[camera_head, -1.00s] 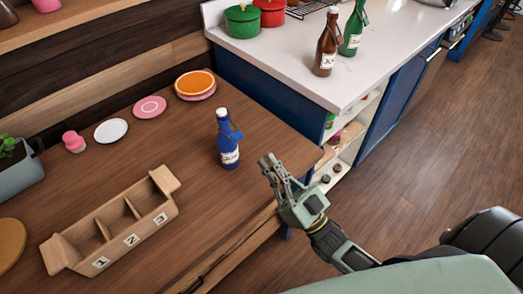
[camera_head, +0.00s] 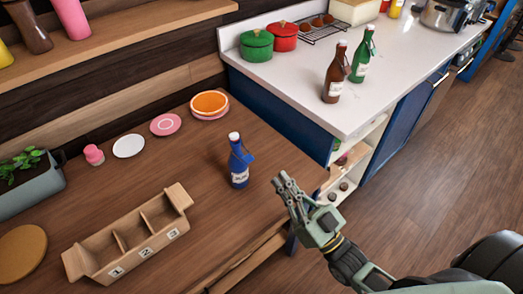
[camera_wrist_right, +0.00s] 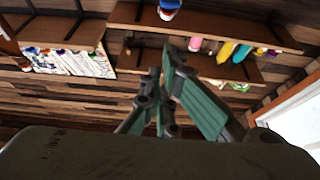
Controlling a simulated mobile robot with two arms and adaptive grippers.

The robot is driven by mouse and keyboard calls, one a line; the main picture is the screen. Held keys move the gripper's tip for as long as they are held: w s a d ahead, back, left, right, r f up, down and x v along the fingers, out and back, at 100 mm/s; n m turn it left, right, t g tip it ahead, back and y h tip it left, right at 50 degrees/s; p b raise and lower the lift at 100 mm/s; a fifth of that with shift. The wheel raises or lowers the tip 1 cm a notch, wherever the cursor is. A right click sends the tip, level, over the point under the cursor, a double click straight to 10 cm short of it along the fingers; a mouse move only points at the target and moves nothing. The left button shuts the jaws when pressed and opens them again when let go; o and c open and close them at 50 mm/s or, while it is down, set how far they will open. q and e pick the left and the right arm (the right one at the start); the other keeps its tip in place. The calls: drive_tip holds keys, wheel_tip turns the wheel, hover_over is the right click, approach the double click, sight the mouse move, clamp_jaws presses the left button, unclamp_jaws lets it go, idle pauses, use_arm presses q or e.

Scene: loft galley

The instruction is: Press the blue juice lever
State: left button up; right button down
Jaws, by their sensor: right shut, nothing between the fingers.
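The blue juice bottle (camera_head: 239,172) stands upright on the wooden table in the head view, with a white cap and a pale label. Its blue lever (camera_head: 248,156) sticks out from the upper right side of the bottle. My right gripper (camera_head: 283,181) is shut and empty, to the right of the bottle near the table's right edge, apart from it. Its fingers also show in the wrist view (camera_wrist_right: 160,68), with no bottle between them. My left gripper is not in view.
A brown bottle (camera_head: 334,80) and a green bottle (camera_head: 361,62) stand on the white counter (camera_head: 350,115) behind. A numbered wooden tray (camera_head: 127,241) lies left of the blue bottle. Small plates (camera_head: 166,124) line the table's back. Open floor lies to the right.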

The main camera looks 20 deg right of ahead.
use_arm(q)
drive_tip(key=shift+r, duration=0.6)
use_arm(e)
drive_tip(key=shift+r, duration=0.45)
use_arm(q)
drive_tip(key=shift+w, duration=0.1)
use_arm(e)
wheel_tip(320, 180, up, 4)
drive_tip(key=p, duration=0.4)
hover_over(248, 159)
drive_tip(key=s+d, duration=0.2)
drive_tip(key=s, duration=0.1)
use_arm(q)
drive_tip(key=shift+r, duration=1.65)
use_arm(e)
drive_tip(key=shift+a+f, duration=0.1)
drive_tip(key=shift+f, duration=2.05)
